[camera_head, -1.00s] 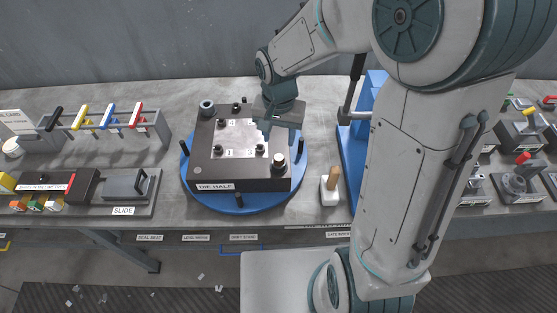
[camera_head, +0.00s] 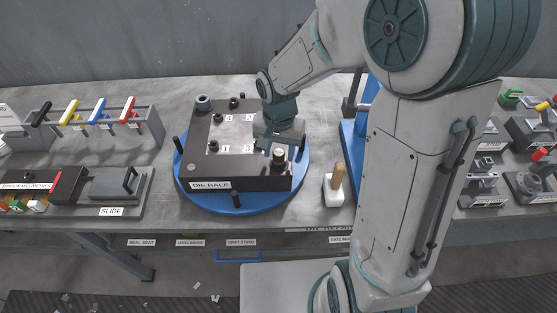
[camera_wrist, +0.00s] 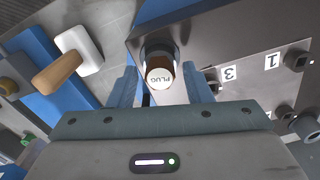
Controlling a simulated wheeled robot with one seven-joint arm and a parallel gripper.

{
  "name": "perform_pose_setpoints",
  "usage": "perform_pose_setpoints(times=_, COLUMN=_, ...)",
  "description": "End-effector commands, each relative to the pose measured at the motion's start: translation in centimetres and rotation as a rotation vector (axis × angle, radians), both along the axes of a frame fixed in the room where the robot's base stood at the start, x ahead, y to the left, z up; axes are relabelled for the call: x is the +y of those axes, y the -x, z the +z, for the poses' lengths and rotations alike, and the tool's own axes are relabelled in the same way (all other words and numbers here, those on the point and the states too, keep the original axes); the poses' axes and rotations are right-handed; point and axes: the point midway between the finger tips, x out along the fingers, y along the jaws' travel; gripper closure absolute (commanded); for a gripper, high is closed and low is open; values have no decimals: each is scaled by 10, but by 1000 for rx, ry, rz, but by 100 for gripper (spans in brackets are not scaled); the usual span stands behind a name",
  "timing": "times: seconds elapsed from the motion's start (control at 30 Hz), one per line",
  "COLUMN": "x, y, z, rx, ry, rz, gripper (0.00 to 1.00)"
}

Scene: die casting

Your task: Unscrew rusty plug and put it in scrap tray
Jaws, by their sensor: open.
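The plug (camera_wrist: 160,77), with a white face lettered PLUG and a brownish side, stands at the edge of the die half. In the head view the plug (camera_head: 279,154) is at the front right corner of the dark die half (camera_head: 240,184). My gripper (camera_wrist: 160,82) is open, with its blue fingers on either side of the plug in the wrist view; I cannot tell whether they touch it. In the head view my gripper (camera_head: 271,147) is low over the die, just behind the plug. I cannot make out a scrap tray.
The die half sits on a round blue turntable (camera_head: 238,208) with black pegs. A slide fixture (camera_head: 117,186) and coloured-handled rack (camera_head: 95,135) are left.

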Motion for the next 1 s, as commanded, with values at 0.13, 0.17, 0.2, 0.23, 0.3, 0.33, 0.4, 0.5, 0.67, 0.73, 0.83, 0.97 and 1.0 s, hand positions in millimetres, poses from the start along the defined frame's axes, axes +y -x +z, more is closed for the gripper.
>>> perform_pose_setpoints(times=0.13, x=0, y=0, z=0, rx=0, ry=0, rz=0, gripper=55)
perform_pose_setpoints(times=0.17, x=0, y=0, z=0, rx=0, ry=0, rz=0, gripper=55)
perform_pose_setpoints(times=0.2, x=0, y=0, z=0, rx=0, ry=0, rz=0, gripper=55)
perform_pose_setpoints(times=0.23, x=0, y=0, z=0, rx=0, ry=0, rz=0, gripper=55)
perform_pose_setpoints(times=0.3, x=0, y=0, z=0, rx=0, ry=0, rz=0, gripper=74)
perform_pose_setpoints(times=0.33, x=0, y=0, z=0, rx=0, ry=0, rz=1, gripper=82)
perform_pose_setpoints(times=0.4, x=0, y=0, z=0, rx=0, ry=0, rz=1, gripper=100)
perform_pose_setpoints(times=0.5, x=0, y=0, z=0, rx=0, ry=0, rz=4, gripper=100)
perform_pose_setpoints(times=0.67, x=0, y=0, z=2, rx=1, ry=0, rz=105, gripper=100)
perform_pose_setpoints(times=0.73, x=0, y=0, z=2, rx=1, ry=0, rz=172, gripper=100)
perform_pose_setpoints(times=0.83, x=0, y=0, z=1, rx=0, ry=0, rz=249, gripper=100)
perform_pose_setpoints(times=0.97, x=0, y=0, z=1, rx=0, ry=0, rz=298, gripper=100)
perform_pose_setpoints(times=1.0, x=0, y=0, z=0, rx=0, ry=0, rz=302, gripper=100)
